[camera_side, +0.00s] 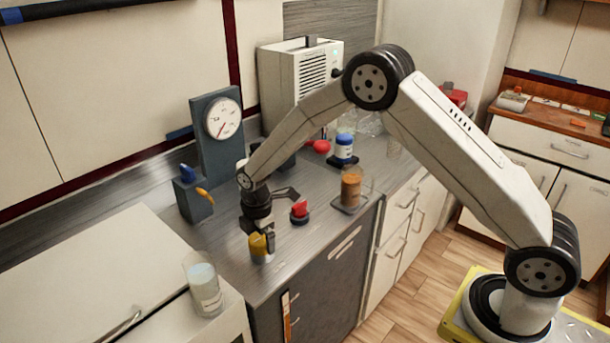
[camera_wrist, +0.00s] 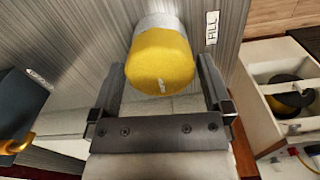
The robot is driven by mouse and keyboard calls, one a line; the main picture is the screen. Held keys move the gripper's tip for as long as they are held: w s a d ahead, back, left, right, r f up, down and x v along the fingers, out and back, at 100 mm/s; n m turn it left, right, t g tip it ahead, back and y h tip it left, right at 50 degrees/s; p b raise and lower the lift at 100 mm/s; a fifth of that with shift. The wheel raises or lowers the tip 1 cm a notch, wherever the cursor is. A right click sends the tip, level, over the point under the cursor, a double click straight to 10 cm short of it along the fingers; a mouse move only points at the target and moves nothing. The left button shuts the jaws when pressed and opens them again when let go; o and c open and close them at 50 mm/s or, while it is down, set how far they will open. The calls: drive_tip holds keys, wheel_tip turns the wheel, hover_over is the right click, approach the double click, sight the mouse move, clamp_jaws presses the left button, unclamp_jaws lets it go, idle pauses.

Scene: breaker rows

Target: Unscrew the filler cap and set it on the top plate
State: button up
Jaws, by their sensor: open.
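The yellow filler cap (camera_wrist: 160,65) sits on a light grey neck (camera_wrist: 158,24) in the wrist view, beside a FILL label (camera_wrist: 212,28). In the side view the cap (camera_side: 258,244) is partly hidden by my gripper. My gripper (camera_wrist: 160,78) is open, with one finger on each side of the cap. Gaps show between the fingers and the cap in the wrist view. The brushed metal top plate (camera_side: 228,243) lies around the neck.
A grey block (camera_side: 193,200) with a blue knob and a yellow lever stands to the left, before a dial gauge (camera_side: 222,118). A red knob (camera_side: 299,210) and an amber jar (camera_side: 351,187) are to the right. Bare metal lies left of the cap.

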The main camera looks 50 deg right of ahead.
sight(260, 238)
drive_tip(key=c, duration=0.9)
drive_tip(key=shift+n, duration=2.2)
drive_tip(key=n, duration=0.4)
drive_tip(key=shift+r, duration=0.4)
drive_tip(key=shift+r, duration=1.4)
drive_tip(key=shift+r, duration=0.4)
drive_tip(key=shift+r, duration=0.25)
